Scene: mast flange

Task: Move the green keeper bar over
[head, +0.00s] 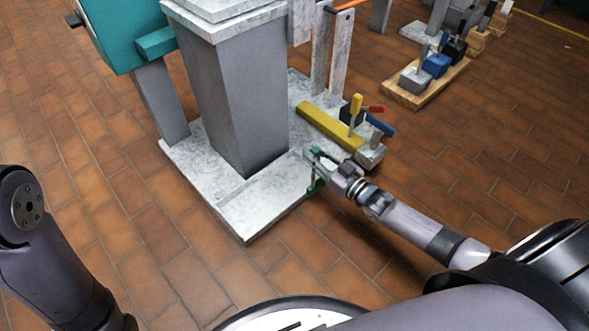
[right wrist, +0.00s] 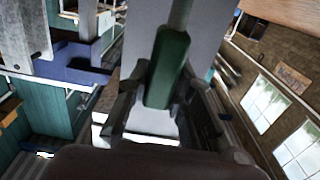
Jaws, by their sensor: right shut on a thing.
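The green keeper bar (head: 315,184) is at the near right edge of the white marbled base plate (head: 252,224), mostly hidden by my right gripper (head: 318,166). In the right wrist view the green bar (right wrist: 168,68) lies between the two fingers of the right gripper (right wrist: 160,112), which is shut on it. I cannot tell whether the bar touches the plate. My left arm shows at the left, but its gripper is out of view.
A grey column (head: 240,105) stands on the plate. A yellow bar (head: 325,125) with a yellow upright handle (head: 355,108) lies just beyond my right gripper. A wooden board (head: 428,85) with several blocks is at the back right. Bare tiled floor lies in front.

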